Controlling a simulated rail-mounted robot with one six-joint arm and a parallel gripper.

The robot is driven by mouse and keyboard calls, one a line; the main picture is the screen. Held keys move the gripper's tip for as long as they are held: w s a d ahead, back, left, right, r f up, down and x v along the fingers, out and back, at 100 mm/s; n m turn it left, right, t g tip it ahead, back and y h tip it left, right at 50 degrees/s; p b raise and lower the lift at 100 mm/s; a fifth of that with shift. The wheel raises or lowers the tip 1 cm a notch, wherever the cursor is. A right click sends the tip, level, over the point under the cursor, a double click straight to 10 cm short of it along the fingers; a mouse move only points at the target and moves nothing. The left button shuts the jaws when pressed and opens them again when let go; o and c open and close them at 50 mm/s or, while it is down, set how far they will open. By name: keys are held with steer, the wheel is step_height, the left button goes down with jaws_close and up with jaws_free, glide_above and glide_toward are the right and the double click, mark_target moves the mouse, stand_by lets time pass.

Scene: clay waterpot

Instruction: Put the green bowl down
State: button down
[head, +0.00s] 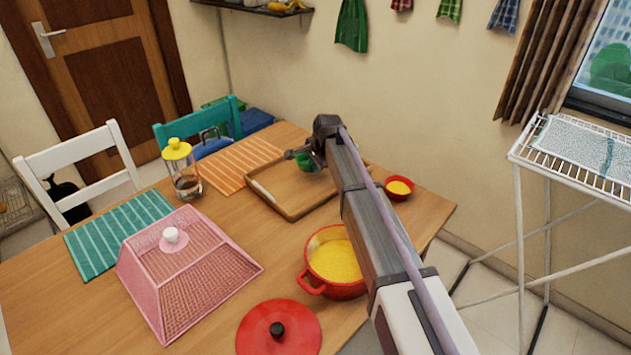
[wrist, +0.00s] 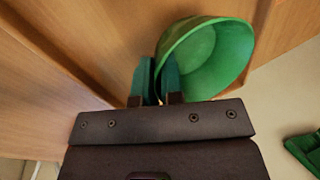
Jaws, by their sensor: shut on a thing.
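The green bowl (wrist: 205,60) is in my gripper (wrist: 155,82), tilted, with its hollow inside facing the wrist camera. My gripper is shut on the bowl's rim at its left side in the wrist view. In the head view a small part of the green bowl (head: 303,163) shows beside my gripper (head: 298,156), over the wooden tray (head: 262,192). My arm hides part of the tray. I cannot tell whether the bowl touches the tray.
On the table (head: 215,240) a red pot (head: 312,248) of yellow food and a small red bowl (head: 399,194) stand near my arm. A red lid (head: 290,322), a pink mesh cover (head: 190,272), a yellow-lidded jar (head: 184,178) and an orange striped mat (head: 243,164) lie leftward.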

mark_target(314, 180)
step_height(314, 180, down, 4)
steer(key=b, duration=0.3)
steer(key=shift+r, duration=0.35)
steer(key=shift+f, duration=0.2)
steer(key=c, duration=1.3)
jaws_free()
steer(key=shift+o, duration=0.2)
steer(key=p+v, duration=1.2)
steer(key=shift+r, duration=0.25)
